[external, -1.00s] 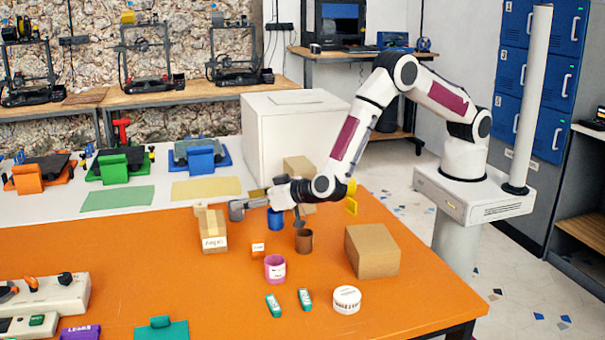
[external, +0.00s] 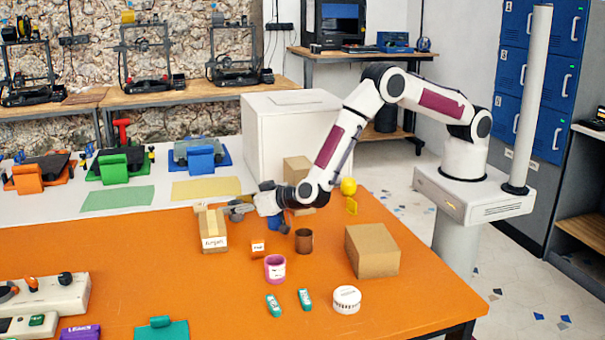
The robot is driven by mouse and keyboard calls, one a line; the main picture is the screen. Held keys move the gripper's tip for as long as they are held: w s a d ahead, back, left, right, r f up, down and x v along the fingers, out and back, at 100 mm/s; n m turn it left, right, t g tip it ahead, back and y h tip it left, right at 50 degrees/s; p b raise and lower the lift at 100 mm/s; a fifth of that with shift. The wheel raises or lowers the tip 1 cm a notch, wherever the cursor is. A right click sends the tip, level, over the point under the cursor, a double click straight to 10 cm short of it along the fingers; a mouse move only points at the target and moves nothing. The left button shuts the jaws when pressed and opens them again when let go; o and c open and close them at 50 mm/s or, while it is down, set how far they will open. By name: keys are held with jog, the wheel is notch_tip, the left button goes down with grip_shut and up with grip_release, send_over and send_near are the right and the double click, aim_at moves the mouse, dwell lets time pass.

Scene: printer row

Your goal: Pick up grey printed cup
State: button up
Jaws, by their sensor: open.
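A small grey shape (external: 237,212), which looks like the grey printed cup, stands just right of the taped carton on the orange table. My gripper (external: 252,208) is open and low over the table, reaching left, with its fingers right at the grey shape. The fingers overlap it in this view, so its outline and any print are partly hidden. I cannot tell whether they touch it or stand around it.
The taped carton (external: 213,231) is close left of my gripper. A larger cardboard box (external: 372,251) is at the right. The orange table's front left middle is clear.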

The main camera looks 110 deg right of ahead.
dwell(0.5)
jog(key=c, duration=1)
jog(key=shift+o, duration=0.2)
jog(key=shift+r, duration=0.1)
notch_tip(320, 180, up, 10)
dwell(0.5)
